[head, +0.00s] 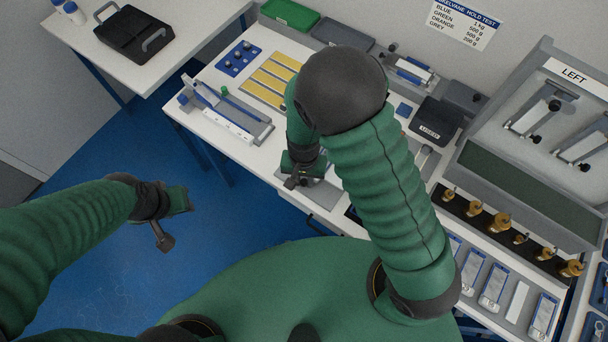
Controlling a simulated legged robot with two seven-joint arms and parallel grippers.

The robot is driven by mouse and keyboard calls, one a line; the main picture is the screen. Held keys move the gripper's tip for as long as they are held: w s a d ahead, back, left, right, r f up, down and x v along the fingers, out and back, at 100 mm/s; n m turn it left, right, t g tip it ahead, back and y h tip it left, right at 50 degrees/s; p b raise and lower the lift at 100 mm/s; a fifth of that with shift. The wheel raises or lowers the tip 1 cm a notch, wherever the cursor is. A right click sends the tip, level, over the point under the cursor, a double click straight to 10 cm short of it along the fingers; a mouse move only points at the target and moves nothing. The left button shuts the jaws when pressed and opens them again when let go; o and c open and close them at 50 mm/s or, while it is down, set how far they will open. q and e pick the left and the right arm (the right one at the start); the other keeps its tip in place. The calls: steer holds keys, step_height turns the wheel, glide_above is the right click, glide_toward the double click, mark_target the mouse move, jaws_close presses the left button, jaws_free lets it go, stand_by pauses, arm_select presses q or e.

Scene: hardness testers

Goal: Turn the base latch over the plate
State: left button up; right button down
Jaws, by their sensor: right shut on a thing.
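My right gripper (292,184) points down near the front edge of the white bench, under my bent green arm. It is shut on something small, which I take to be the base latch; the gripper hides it. A flat grey plate (323,198) shows just to the right of and below the gripper, partly covered by my arm. I cannot tell which way the latch points. My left gripper (163,238) hangs over the blue floor, away from the bench. Its fingers are small and dark, and I cannot tell whether they are open.
A tester with a blue lever (213,102) stands on the bench to the left, near yellow strips (272,80). Brass weights (501,222) stand in a row at the right, below the panel marked LEFT (574,76). A black case (123,33) lies on the side table.

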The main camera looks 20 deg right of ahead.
mark_target(303, 181)
steer(key=m, duration=0.1)
steer(key=m+p, duration=0.2)
steer(key=shift+w+r+m, duration=0.3)
steer(key=shift+f+m+p, duration=0.15)
steer(key=shift+m+p, duration=0.95)
steer(key=shift+m, duration=0.8)
steer(key=c, duration=1.4)
jaws_free()
steer(key=shift+o, duration=0.7)
steer(key=shift+s+f, duration=0.1)
steer(key=shift+f, duration=0.05)
step_height(303, 181, up, 17)
steer(key=p, duration=1.6)
